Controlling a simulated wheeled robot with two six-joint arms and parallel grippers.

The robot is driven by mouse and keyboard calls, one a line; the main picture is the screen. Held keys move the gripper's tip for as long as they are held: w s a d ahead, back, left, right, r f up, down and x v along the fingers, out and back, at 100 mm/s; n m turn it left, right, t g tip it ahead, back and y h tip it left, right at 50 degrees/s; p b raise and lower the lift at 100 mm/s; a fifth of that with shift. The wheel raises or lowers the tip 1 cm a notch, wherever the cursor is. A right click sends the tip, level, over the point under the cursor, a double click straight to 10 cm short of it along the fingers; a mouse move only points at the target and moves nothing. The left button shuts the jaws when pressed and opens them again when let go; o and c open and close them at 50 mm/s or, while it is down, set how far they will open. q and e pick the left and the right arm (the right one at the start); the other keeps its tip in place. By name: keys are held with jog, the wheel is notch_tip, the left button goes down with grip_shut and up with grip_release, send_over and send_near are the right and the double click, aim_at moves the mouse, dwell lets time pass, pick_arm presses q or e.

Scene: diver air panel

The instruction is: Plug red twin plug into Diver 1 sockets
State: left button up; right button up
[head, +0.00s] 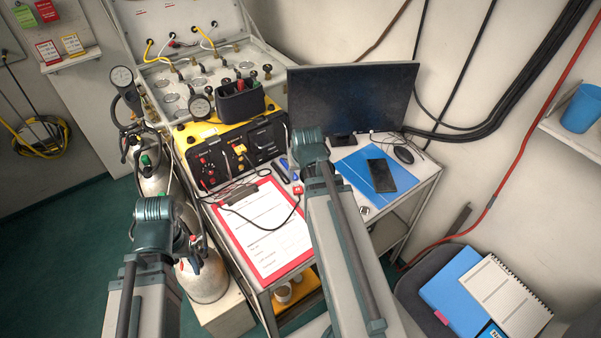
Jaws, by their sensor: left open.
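The red twin plug (297,189) appears as a small red piece at the end of a black cable, on the table just right of the clipboard, close to my right forearm. The cable loops across the clipboard toward the air panel (267,139), a yellow and black box. Red sockets (207,168) show on its left module; I cannot read which diver they belong to. A yellow plug (240,150) sits at its middle module.
A clipboard (262,232) with a red border covers the table's front left. A monitor (352,96), a blue folder (350,170), a dark phone (381,175) and a mouse (404,155) are at the right. Gas cylinders (205,277) stand left of the table.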

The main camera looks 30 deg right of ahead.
aim_at(297, 188)
jog(key=shift+f, duration=0.15)
jog(key=b+x, duration=1.2)
jog(key=x, duration=0.1)
jog(key=shift+w+f+b, duration=0.15)
jog(key=shift+f+b, duration=0.1)
jog(key=shift+b, duration=0.15)
grip_shut()
jog(key=shift+r+p, duration=0.25)
jog(key=shift+p, duration=0.05)
jog(key=shift+r+p, duration=1.2)
jog(key=shift+r, duration=0.15)
